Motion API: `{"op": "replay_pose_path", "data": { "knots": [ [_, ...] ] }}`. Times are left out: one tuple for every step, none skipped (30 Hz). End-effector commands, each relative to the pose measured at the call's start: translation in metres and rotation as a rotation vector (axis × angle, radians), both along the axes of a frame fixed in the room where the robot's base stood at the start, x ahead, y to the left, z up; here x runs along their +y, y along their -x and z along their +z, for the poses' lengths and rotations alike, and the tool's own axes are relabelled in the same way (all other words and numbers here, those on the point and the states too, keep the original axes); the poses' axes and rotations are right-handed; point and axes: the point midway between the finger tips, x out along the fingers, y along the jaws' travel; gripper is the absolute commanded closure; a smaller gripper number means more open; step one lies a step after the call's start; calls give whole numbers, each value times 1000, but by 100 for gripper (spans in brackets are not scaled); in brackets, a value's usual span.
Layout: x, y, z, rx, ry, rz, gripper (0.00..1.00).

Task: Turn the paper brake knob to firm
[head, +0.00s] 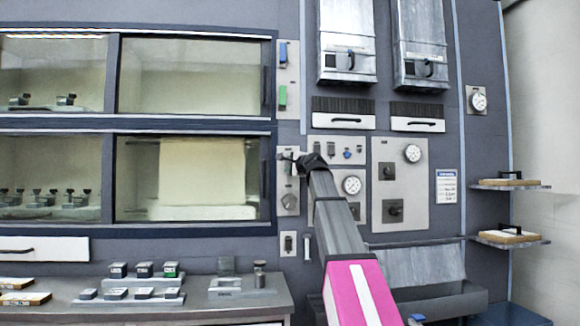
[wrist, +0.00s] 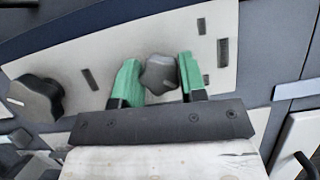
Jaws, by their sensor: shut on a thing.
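My gripper (wrist: 160,82) has green fingers, one on each side of a dark grey lobed knob (wrist: 160,70) on a pale panel (wrist: 110,40), and is shut on it. A second, similar lobed knob (wrist: 38,97) is on the same panel at the left of the wrist view. In the head view my gripper (head: 290,157) is at the narrow panel (head: 290,181) right of the lower window, and the gripped knob is mostly hidden. One lobed knob (head: 290,201) shows lower on that panel. I cannot read any label naming the paper brake knob or its firm setting.
Dark tick marks surround the gripped knob (wrist: 202,26). A gauge panel (head: 400,215) is right of my arm. A bench (head: 190,308) with small blocks is below the windows. Shelves (head: 510,240) stick out at the right.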

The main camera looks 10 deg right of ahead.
Motion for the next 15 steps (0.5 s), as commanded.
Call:
{"op": "replay_pose_path", "data": {
  "knots": [
    [0,1,-1,1,-20,0,85],
    [0,1,-2,1,-32,-1,85],
    [0,0,-2,1,-46,-1,85],
    [0,0,-2,1,-56,-1,85],
    [0,0,-1,1,-66,-1,85],
    [0,0,-1,0,-77,-1,85],
    [0,0,-1,1,-83,-1,85],
    [0,0,-1,1,-88,-1,85],
    [0,0,-1,1,-94,-1,85],
    [0,0,-1,1,-97,-1,85],
    [0,0,-1,2,-100,-1,85],
    [0,0,-1,1,-104,-1,85],
    [0,0,-1,1,-105,-1,85],
    [0,0,-1,2,-105,-1,85],
    [0,0,-1,1,-107,-1,85]
  ]
}}
